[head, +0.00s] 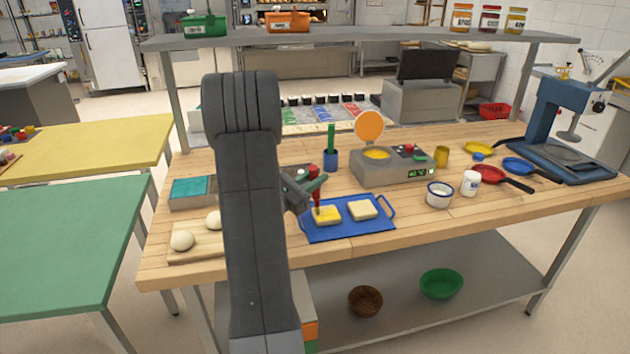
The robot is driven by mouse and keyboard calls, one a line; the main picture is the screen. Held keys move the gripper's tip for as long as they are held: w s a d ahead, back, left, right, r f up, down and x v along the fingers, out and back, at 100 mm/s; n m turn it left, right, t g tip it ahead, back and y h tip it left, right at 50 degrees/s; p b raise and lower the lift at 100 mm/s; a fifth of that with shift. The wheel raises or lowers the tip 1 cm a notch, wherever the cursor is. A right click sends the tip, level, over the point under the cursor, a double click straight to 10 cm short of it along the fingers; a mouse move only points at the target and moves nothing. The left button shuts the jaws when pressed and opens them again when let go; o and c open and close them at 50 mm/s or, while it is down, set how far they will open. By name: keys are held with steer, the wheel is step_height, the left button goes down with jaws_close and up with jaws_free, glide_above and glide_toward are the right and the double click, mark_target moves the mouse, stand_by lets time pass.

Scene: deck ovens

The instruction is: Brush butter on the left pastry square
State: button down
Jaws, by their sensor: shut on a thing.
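My gripper (313,183) is shut on a red-handled brush (315,198) and holds it roughly upright. The brush's lower end is at the left pastry square (328,216); I cannot tell if it touches. The left square has a yellow top. The right pastry square (362,209) is paler, cream coloured. Both lie on a blue tray (345,233) with handles. Behind it stands a grey warmer (375,171) with a raised orange lid (369,126) and a yellow filling (377,153), which may be the butter. My arm hides part of the bench to the left.
A blue cup (330,160) with a green-handled tool stands behind the tray. A white bowl (440,194), white jar (470,183) and red pan (492,177) are at right. Dough balls on a board (175,256) are at left. A shelf (370,38) spans above the bench's back.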

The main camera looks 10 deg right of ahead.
steer(key=shift+w, duration=0.2)
steer(key=shift+d, duration=0.1)
steer(key=d, duration=0.5)
steer(key=shift+w+b, duration=0.1)
steer(key=shift+b, duration=0.3)
stand_by(0.4)
steer(key=shift+w+a, duration=0.1)
steer(key=shift+w, duration=0.25)
steer(key=shift+a+b, duration=0.1)
steer(key=shift+b, duration=0.2)
steer(key=shift+a+b, duration=0.5)
steer(key=shift+a, duration=2)
